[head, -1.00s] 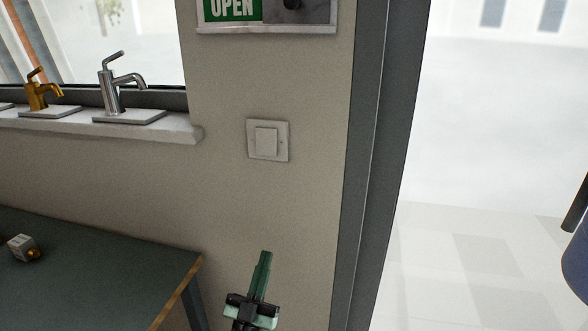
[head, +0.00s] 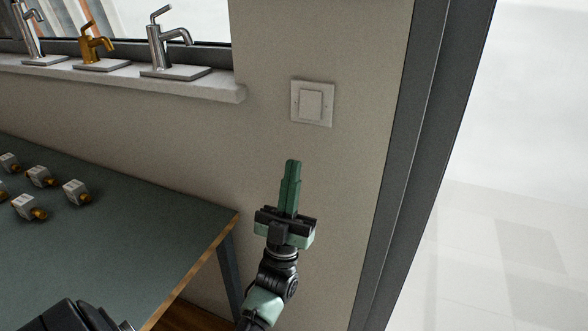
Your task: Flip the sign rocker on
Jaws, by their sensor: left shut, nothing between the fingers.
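The sign rocker (head: 311,104) is a pale square switch in a square plate on the beige wall, between the window sill and the dark door frame. My left gripper (head: 291,164) is below it and a little to its left in the picture. Its green fingers are shut, empty, and point up toward the switch. The fingertips look apart from the switch plate. Which way the rocker is tipped is too small to tell. My right gripper is not in view.
A dark green table (head: 120,228) with several small valve-like fittings stands at the left. Chrome and brass taps stand on the window sill (head: 222,91) above it. The dark door frame (head: 425,140) edges a bright opening at the right. The wall around the switch is clear.

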